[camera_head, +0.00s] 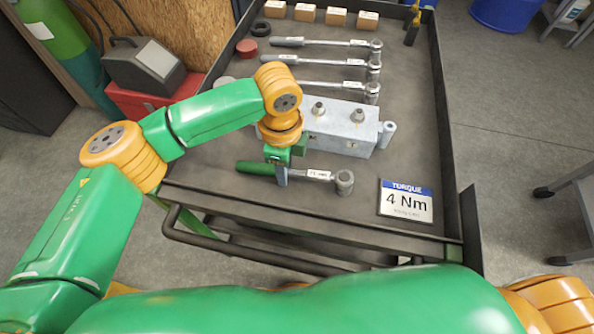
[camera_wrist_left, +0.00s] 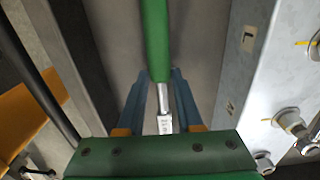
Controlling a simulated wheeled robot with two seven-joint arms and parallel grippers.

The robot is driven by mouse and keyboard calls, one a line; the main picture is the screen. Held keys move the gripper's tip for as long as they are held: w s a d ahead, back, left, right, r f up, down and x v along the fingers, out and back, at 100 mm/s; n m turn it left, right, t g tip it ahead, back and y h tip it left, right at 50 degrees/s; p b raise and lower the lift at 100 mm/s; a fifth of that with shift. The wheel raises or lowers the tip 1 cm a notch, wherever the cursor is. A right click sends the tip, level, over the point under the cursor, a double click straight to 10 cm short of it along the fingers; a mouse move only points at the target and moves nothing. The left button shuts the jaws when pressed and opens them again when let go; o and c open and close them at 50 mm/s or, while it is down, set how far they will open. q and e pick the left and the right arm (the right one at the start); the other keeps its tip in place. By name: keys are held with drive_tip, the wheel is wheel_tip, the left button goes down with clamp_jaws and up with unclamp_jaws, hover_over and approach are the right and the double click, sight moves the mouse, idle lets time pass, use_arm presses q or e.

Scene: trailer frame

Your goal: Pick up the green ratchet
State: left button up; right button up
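The green ratchet lies near the front of the cart's tray, its green handle (camera_head: 256,168) pointing left and its round steel head (camera_head: 344,182) to the right. My left gripper (camera_head: 281,178) is lowered over it, where the handle meets the steel shaft. In the left wrist view the green handle (camera_wrist_left: 156,40) runs away from the gripper. The two blue-grey fingers of the left gripper (camera_wrist_left: 163,90) stand on either side of the shaft, with narrow gaps beside it, so the gripper looks open. My right gripper is out of view.
A grey metal block (camera_head: 340,125) with bolts stands just behind the ratchet. More ratchets (camera_head: 320,63) lie farther back. The tray has a raised dark edge (camera_head: 440,120).

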use_arm(q)
clamp_jaws()
idle(1.1)
